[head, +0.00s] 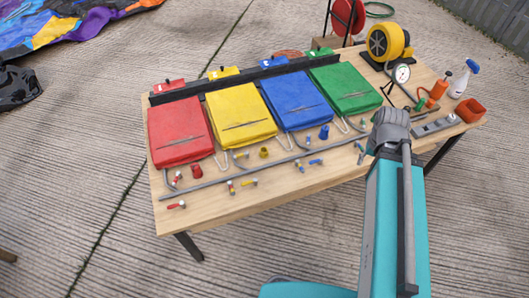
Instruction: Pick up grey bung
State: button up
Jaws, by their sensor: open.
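I cannot make out a grey bung in the head view; it may be hidden behind my arm or too small to tell. The wooden table (205,205) bears small coloured fittings. A red cap-like piece (177,172), a yellow one (264,152) and a blue one (324,132) stand in front of the coloured bags. My teal and grey arm reaches up over the table's front right part and covers some of its surface. My gripper cannot be seen past the arm.
Red (178,130), yellow (238,112), blue (296,98) and green (344,86) bags lie along the black rail. A grey pipe (240,172) runs in front. A yellow blower (388,42), gauge (401,74), spray bottle (464,80) and orange box (471,109) stand at right.

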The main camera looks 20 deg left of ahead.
aim_at(439, 122)
jog(key=k, duration=1.35)
jog(key=u, duration=0.4)
jog(key=i, duration=1.75)
jog(key=z, duration=0.75)
jog(key=i, duration=0.4)
jog(key=z, duration=0.35)
